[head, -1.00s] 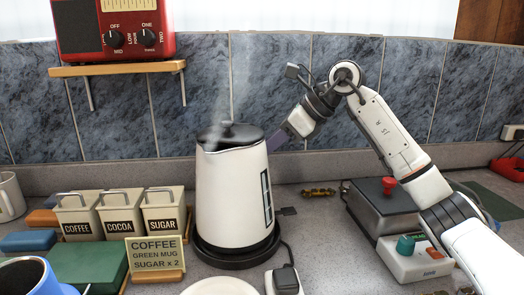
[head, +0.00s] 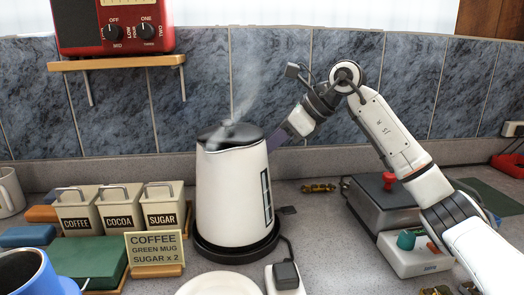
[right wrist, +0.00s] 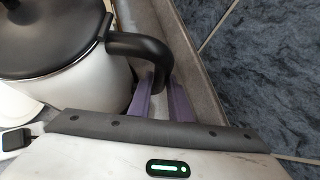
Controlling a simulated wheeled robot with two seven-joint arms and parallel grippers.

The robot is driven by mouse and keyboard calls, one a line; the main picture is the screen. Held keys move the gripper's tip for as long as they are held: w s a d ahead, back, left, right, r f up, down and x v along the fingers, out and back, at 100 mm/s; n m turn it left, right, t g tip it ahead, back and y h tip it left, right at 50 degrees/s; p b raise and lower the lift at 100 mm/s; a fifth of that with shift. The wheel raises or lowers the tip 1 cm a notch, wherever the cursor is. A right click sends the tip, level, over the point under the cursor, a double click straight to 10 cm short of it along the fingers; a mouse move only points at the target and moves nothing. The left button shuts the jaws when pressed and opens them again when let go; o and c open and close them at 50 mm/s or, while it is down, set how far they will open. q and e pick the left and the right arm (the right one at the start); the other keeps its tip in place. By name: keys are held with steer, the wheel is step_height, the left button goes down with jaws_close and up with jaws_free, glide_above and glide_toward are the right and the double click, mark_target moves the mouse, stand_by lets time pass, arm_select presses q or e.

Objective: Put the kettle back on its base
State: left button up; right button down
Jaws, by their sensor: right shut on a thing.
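The white kettle (head: 232,195) with a black lid stands upright over its round black base (head: 238,253), and steam rises from the top. In the head view it looks seated on the base, with no clear gap showing. My right gripper (head: 280,138) reaches behind the kettle from the right. In the right wrist view its purple fingers (right wrist: 161,100) are shut on the black kettle handle (right wrist: 140,46). In the head view the handle is hidden behind the kettle body. My left gripper is not in view.
Coffee, cocoa and sugar canisters (head: 121,209) and a recipe card (head: 155,250) stand left of the kettle. A white plate (head: 219,284) and a plug (head: 285,276) are in front. A grey box with a red knob (head: 387,200) is at right. A blue mug (head: 30,275) is front left.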

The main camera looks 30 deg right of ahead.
steer(key=shift+r, duration=0.1)
steer(key=c, duration=1.9)
jaws_free()
steer(key=p+v, duration=0.4)
steer(key=v, duration=0.6)
steer(key=shift+s+d+r, duration=0.15)
steer(key=shift+s+d, duration=0.05)
steer(key=shift+s, duration=0.1)
